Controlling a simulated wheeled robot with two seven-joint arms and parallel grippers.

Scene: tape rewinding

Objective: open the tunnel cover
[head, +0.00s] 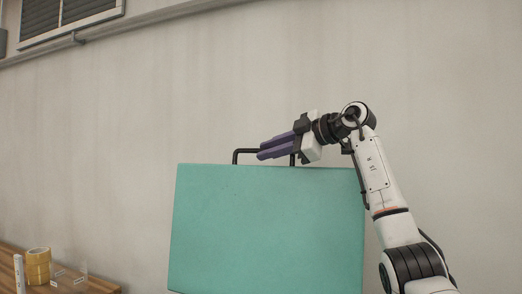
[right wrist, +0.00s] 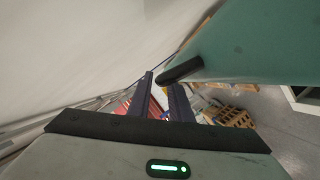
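The tunnel cover appears to be the large teal panel (head: 265,225) standing in the middle of the head view; its edge (right wrist: 255,45) fills the upper right of the right wrist view. A black bar handle (head: 243,151) rises from its top edge. My right gripper (head: 260,149) has purple fingers pointing left across the right part of the handle. In the right wrist view my fingers (right wrist: 162,82) are apart, and a black handle part (right wrist: 182,70) shows close to their tips. I cannot tell whether the bar lies between them. My left gripper is out of view.
A wooden table (head: 85,283) at the lower left holds yellow tape rolls (head: 38,266), a white upright object (head: 19,273) and small labels. A plain wall stands behind. A wooden pallet (right wrist: 230,117) lies on the floor in the right wrist view. Space above the panel is clear.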

